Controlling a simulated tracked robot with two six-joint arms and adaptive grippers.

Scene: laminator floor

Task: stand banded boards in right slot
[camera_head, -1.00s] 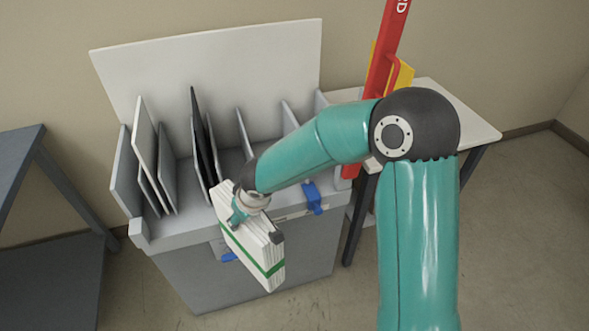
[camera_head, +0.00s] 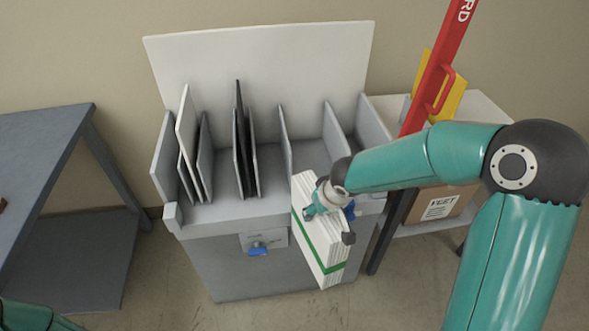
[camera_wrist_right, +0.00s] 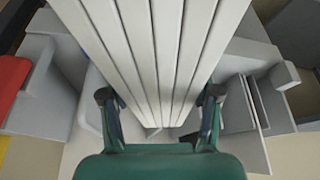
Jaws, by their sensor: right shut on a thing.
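My right gripper (camera_head: 330,215) is shut on the banded boards (camera_head: 312,232), a stack of several white boards with a green band around it. It holds the stack upright and tilted, in front of the grey slotted rack (camera_head: 215,212). In the right wrist view, the white boards (camera_wrist_right: 150,50) fill the middle between the two fingers (camera_wrist_right: 160,115). The right part of the rack (camera_head: 308,150), between its grey dividers, looks empty; its lower front is partly hidden by the boards and my arm. My left gripper is out of view.
A white board (camera_head: 187,125) stands in the rack's left slot and dark boards (camera_head: 240,135) stand in the middle. A tall white back panel (camera_head: 260,70) rises behind. A red post (camera_head: 437,75) and side table (camera_head: 487,112) are on the right, a grey table (camera_head: 40,140) on the left.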

